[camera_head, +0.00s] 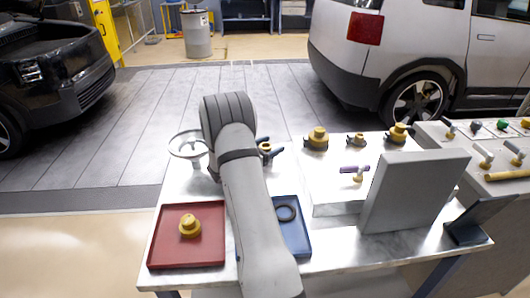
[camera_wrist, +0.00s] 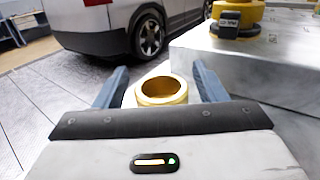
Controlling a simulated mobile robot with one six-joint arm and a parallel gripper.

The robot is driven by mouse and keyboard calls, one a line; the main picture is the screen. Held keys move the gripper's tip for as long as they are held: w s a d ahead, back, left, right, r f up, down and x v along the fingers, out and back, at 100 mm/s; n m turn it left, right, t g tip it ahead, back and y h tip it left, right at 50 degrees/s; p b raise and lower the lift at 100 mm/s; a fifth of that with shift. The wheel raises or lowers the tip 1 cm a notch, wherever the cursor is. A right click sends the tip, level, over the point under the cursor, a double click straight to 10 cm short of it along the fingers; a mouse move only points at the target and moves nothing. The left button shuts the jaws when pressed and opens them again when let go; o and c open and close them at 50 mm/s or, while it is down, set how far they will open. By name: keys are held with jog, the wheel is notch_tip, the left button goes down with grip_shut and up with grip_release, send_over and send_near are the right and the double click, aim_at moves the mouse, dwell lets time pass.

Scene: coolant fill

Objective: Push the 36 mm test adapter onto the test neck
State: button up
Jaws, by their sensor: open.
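My gripper (camera_head: 270,147) is open over the table, left of the raised grey block, in the head view. In the wrist view its two blue fingers (camera_wrist: 160,72) stand apart on either side of a hollow brass-coloured ring (camera_wrist: 162,99). I cannot tell whether this ring is the test neck or an adapter, or whether a finger touches it. A yellow stepped adapter (camera_head: 190,227) stands in the red tray.
The red tray (camera_head: 160,249) lies at the front left. A grey upright panel (camera_head: 412,190) and the block (camera_head: 325,195) fill the right side.

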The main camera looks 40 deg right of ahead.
jog(key=shift+c, duration=0.4)
jog(key=c, duration=1.1)
